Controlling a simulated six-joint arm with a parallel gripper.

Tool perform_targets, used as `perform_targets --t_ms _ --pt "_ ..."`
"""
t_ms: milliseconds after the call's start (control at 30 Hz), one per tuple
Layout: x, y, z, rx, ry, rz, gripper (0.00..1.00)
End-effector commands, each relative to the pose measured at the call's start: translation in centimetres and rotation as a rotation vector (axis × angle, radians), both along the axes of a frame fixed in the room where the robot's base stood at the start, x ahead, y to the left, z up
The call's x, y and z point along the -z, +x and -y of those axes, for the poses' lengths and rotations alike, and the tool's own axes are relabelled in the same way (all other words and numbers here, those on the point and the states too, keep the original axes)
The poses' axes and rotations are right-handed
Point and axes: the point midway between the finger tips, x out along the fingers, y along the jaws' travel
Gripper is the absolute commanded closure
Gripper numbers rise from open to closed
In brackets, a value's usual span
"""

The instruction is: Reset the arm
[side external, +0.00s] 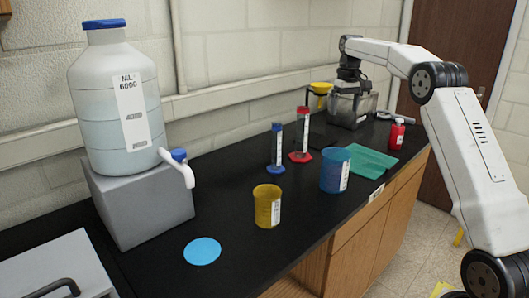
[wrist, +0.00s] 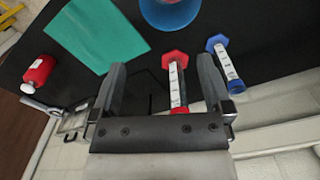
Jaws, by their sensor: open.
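My arm reaches in from the right in the side view. My gripper (side external: 349,86) hangs over the far end of a black lab bench (side external: 235,215), by a clear box-like container (side external: 350,108). Whether it touches the container cannot be told. In the wrist view my gripper (wrist: 162,75) has its two dark fingers wide apart. A red graduated cylinder (wrist: 175,85) shows between them, with its hexagonal base towards the top of the picture. Nothing is seen held. A blue graduated cylinder (wrist: 225,66) is just right of the fingers.
A yellow beaker (side external: 267,206), blue beaker (side external: 335,170), green sheet (side external: 369,163) and red bottle (side external: 397,134) are on the bench. A yellow funnel (side external: 320,88) stands near my gripper. A large jug (side external: 115,100) sits on a grey block (side external: 140,205) at left. The wall runs behind.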

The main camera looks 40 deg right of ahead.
Motion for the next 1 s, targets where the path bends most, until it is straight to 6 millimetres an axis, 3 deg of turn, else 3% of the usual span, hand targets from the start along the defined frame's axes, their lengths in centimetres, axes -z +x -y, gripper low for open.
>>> perform_targets --t_ms 367,533,767,1000 --pt "0.1 0.0 -0.1 -0.002 0.000 0.001 0.00" --pt "0.5 0.3 -1.1 -0.013 -0.004 0.006 0.00" --pt "2.2 0.9 -4.6 -0.054 -0.014 0.023 0.00" --pt "4.9 0.6 -9.6 -0.108 -0.027 0.052 0.00"
